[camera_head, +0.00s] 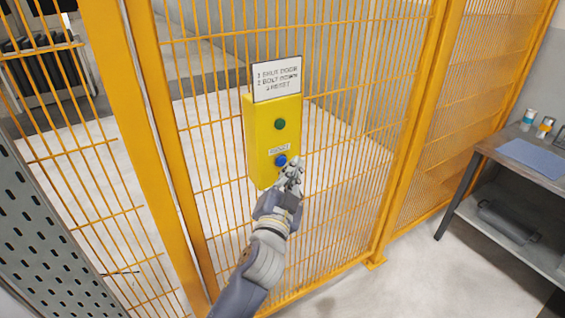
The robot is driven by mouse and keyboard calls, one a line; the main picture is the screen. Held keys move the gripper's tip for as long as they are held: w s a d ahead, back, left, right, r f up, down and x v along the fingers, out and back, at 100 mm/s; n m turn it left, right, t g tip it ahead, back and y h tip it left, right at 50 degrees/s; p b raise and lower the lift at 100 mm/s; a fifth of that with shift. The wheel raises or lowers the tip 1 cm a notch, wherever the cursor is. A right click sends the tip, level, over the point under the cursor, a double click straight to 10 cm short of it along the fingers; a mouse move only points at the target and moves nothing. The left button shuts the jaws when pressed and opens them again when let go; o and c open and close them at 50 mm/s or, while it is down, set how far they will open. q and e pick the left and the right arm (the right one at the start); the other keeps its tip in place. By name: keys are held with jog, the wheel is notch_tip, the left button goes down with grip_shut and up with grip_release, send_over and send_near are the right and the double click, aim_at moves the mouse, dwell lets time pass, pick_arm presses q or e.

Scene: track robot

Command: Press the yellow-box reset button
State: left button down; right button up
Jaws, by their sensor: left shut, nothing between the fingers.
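The yellow box (258,134) is mounted on the orange mesh fence, with a white sign (276,79) above it. A green round button or lamp (280,124) sits on its upper front. The blue button (281,160) sits lower, under a small white label (279,149). My left gripper (295,163) is shut and empty. Its fingertips are right beside the blue button, at its right edge in the picture; I cannot tell whether they touch it. The gripper covers the box's lower right corner. My right gripper is not in view.
A grey perforated panel (42,235) stands at lower left. A workbench (518,160) with small bottles (529,117) and a blue mat (535,156) is at right. Clear floor lies at lower right.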

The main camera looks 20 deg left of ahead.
pick_arm(q)
jog(key=shift+w+a, duration=0.1)
jog(key=shift+w+a, duration=0.2)
jog(key=shift+a, duration=0.05)
jog(key=shift+w+a, duration=0.25)
jog(key=shift+a, duration=0.15)
dwell(0.8)
jog(key=shift+s+d, duration=0.1)
jog(key=shift+d, duration=0.05)
jog(key=shift+s+d, duration=0.45)
jog(key=shift+d, duration=0.15)
dwell(0.4)
jog(key=shift+s+d+b, duration=0.2)
jog(key=shift+s+d, duration=0.6)
jog(key=shift+d, duration=0.2)
jog(key=shift+s+d+b, duration=0.2)
jog(key=shift+s+d, duration=0.55)
jog(key=shift+d, duration=0.2)
